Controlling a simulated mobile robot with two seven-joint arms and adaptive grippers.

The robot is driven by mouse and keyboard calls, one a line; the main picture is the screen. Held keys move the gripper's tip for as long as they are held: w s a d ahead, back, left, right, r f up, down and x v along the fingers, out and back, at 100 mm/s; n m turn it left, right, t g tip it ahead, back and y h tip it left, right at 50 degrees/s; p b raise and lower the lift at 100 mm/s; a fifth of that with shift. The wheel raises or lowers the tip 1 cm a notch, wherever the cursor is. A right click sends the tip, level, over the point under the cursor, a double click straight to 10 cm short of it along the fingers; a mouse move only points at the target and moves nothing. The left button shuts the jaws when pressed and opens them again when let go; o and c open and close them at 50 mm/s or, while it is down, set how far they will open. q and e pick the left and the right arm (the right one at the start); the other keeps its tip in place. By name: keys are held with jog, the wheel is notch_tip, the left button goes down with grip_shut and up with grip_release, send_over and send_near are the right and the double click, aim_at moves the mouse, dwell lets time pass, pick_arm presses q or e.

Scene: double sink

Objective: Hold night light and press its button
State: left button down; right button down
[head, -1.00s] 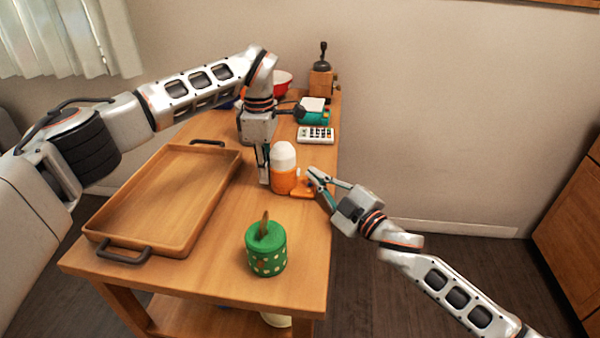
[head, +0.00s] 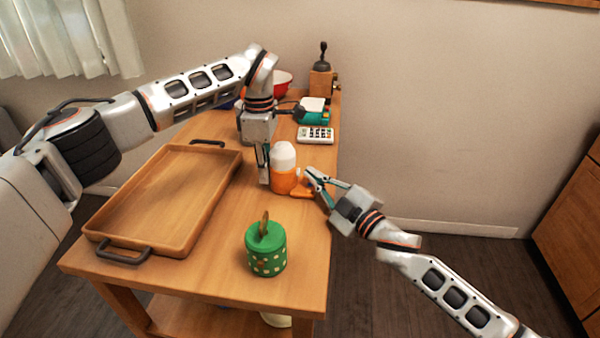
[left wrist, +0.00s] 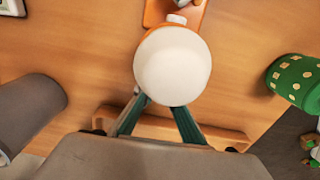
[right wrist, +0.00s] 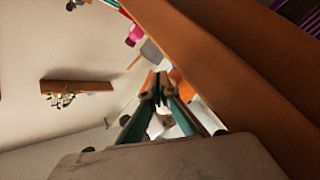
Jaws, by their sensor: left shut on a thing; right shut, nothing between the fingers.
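The night light (head: 284,178) stands upright on the wooden table, with an orange body and a white rounded top. In the left wrist view its white dome (left wrist: 172,65) hides most of the body. An orange base plate (left wrist: 155,10) sticks out and carries a small white button (left wrist: 176,19). My left gripper (head: 264,165) is shut on the night light from its left side. My right gripper (head: 309,176) is shut and empty, its tips just above the orange base plate. In the right wrist view my right fingertips (right wrist: 154,82) are together; touch with the button cannot be told.
A wooden tray (head: 165,200) lies on the left of the table. A green dotted canister (head: 266,255) stands in front. A calculator-like device (head: 316,135), a teal device (head: 315,118), a grinder (head: 321,78) and a red bowl (head: 283,80) are behind. The table's right edge is close.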

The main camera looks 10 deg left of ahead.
jog(key=shift+a, duration=0.2)
jog(key=shift+s+a+r, duration=0.1)
jog(key=shift+s+a, duration=0.2)
jog(key=shift+a, duration=0.35)
dwell(1.3)
jog(key=shift+d+f, duration=0.2)
jog(key=shift+f, duration=0.15)
jog(key=shift+d+f, duration=0.1)
jog(key=shift+d, duration=0.3)
jog(key=shift+w+d+r, duration=0.1)
jog(key=shift+d+r, duration=0.05)
jog(key=shift+d, duration=1)
jog(key=shift+w+d+r, duration=0.1)
jog(key=shift+d, duration=1)
jog(key=shift+d, duration=0.15)
jog(key=d, duration=0.5)
jog(key=shift+w+r, duration=0.1)
